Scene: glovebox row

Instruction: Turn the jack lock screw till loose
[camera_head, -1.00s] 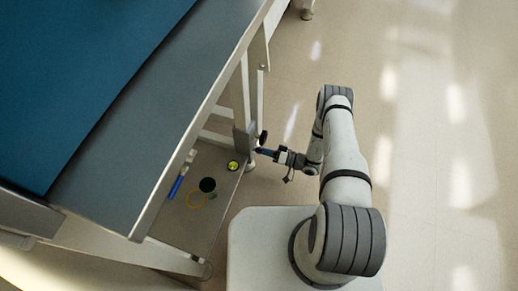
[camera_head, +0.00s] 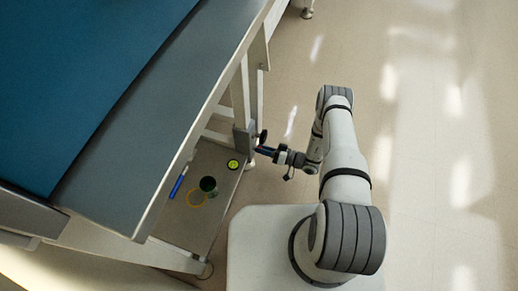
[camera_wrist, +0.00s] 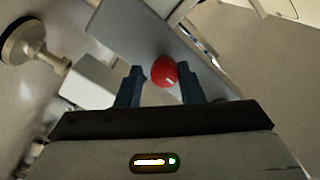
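The lock screw shows a red ball-shaped end (camera_wrist: 164,72) in the wrist view. It sits at the level of my fingertips, close to the right finger, with a narrow gap to the left finger. My gripper (camera_wrist: 160,82) has its two dark blue fingers apart, on either side of the ball. Contact is not clear. In the head view my gripper (camera_head: 263,150) points left at the bench leg bracket (camera_head: 242,138), just below a dark round knob (camera_head: 262,136). The red ball cannot be made out there.
The blue-topped bench (camera_head: 90,70) fills the left. The floor on the right is clear.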

